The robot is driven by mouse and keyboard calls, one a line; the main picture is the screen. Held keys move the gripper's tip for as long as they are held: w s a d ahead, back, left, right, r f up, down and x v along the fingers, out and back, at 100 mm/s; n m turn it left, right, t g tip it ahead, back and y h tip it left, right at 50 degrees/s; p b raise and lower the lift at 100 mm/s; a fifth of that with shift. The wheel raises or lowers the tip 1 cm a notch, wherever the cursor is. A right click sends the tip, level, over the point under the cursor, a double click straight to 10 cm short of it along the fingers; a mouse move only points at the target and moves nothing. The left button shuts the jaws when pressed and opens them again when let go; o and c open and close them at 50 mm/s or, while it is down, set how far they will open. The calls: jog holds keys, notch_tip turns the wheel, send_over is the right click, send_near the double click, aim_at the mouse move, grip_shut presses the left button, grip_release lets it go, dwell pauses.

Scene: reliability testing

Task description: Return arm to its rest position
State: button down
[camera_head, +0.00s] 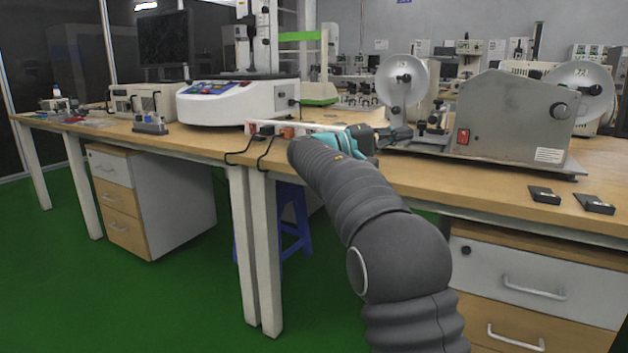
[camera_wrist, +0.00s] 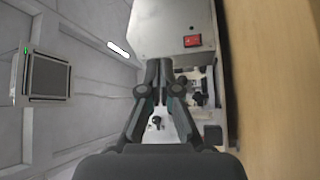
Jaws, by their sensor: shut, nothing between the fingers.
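My gripper (camera_head: 398,136) is at the end of my grey arm, which reaches forward over the front edge of the wooden bench (camera_head: 480,188). In the head view it points right, close to the left end of a metal reel machine (camera_head: 510,118). In the wrist view my gripper (camera_wrist: 160,66) has its fingertips together with nothing between them. The machine's metal housing (camera_wrist: 165,28) and red switch (camera_wrist: 192,41) lie just beyond the fingertips there. I cannot tell whether the fingers touch the machine.
A white instrument (camera_head: 238,102) stands on the bench left of my arm. A power strip (camera_head: 290,127) with black cables lies behind the arm. Drawers (camera_head: 530,285) are below; green floor (camera_head: 190,290) is open at left.

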jog(key=s+d+f+n+y+p, duration=0.1)
jog(key=s+d+f+y+p, duration=0.15)
jog(key=s, duration=0.35)
jog(key=s+d+f+n+y+p, duration=0.1)
jog(key=s+d+y, duration=0.1)
jog(key=s+y, duration=0.35)
jog(key=s+d+f+y+p, duration=0.1)
jog(key=s+d+f+y, duration=0.1)
jog(key=s, duration=0.6)
jog(key=s+a+f+y+p, duration=0.1)
jog(key=s+a+f+y, duration=0.2)
jog(key=s, duration=0.4)
jog(key=s+a+f+m+t+y+p, duration=0.1)
jog(key=s+a+f+y+p, duration=0.1)
jog(key=s+f, duration=0.3)
jog(key=s+a+f+y+p, duration=0.2)
jog(key=s+a+f+y, duration=0.2)
jog(key=s, duration=0.6)
jog(key=shift+a+f+m+t, duration=0.25)
jog(key=shift+a+m+t, duration=0.15)
jog(key=shift+a, duration=0.2)
jog(key=shift+w, duration=0.1)
